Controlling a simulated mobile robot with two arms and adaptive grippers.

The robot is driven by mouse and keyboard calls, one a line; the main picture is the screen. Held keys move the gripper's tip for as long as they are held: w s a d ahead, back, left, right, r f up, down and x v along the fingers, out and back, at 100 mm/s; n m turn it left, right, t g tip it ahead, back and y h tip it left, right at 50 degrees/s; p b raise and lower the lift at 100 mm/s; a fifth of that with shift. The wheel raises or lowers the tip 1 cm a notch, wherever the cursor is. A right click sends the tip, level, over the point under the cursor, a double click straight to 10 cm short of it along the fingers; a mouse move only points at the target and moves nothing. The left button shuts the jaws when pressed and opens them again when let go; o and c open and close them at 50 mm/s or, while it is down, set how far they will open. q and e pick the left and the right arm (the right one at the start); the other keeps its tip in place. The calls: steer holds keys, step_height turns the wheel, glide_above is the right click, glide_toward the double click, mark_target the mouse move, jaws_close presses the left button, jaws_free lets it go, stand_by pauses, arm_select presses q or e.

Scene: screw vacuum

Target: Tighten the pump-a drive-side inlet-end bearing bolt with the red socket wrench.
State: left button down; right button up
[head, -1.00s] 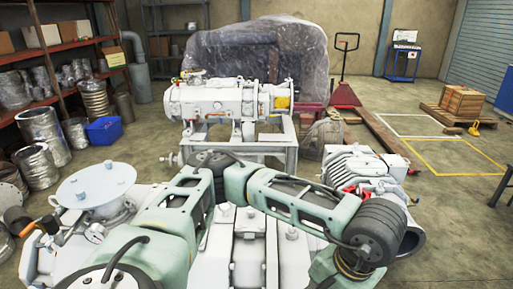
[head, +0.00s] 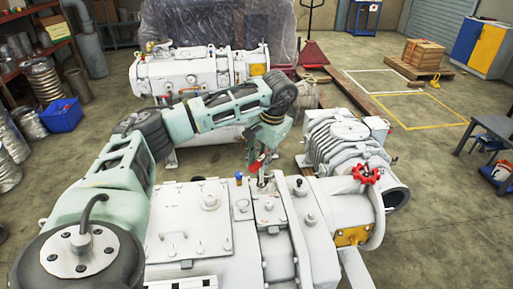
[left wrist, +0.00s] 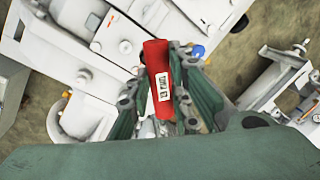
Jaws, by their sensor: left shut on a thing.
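My left gripper (head: 262,150) is over the top of the white pump (head: 215,262) in the foreground, pointing down. It is shut on the red socket wrench (head: 256,167). In the left wrist view the wrench's red body (left wrist: 157,62), with a white label, stands between the green fingers (left wrist: 155,100). The wrench's lower end is close above the pump's bearing housing (head: 268,212); I cannot tell whether it touches a bolt. The inlet-end bearing bolt is too small or hidden to pick out. My right gripper is not in view.
A red handwheel (head: 366,174) and a ribbed motor-like unit (head: 340,140) stand right of the housing. A small blue-capped fitting (head: 238,178) sits just left of the wrench. Another white pump (head: 200,72) stands behind.

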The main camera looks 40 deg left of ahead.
arm_select(q)
steer(key=shift+a+r, duration=0.15)
steer(key=shift+a, duration=0.65)
steer(key=b+x, duration=0.1)
steer(key=x, duration=0.2)
steer(key=b+x, duration=0.1)
steer(key=x, duration=0.1)
steer(key=shift+d+f, duration=0.1)
steer(key=shift+f, duration=0.35)
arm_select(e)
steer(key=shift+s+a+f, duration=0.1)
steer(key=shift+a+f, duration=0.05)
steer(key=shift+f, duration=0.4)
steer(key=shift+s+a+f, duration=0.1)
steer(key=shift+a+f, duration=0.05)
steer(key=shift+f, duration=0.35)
arm_select(q)
steer(key=shift+s, duration=0.1)
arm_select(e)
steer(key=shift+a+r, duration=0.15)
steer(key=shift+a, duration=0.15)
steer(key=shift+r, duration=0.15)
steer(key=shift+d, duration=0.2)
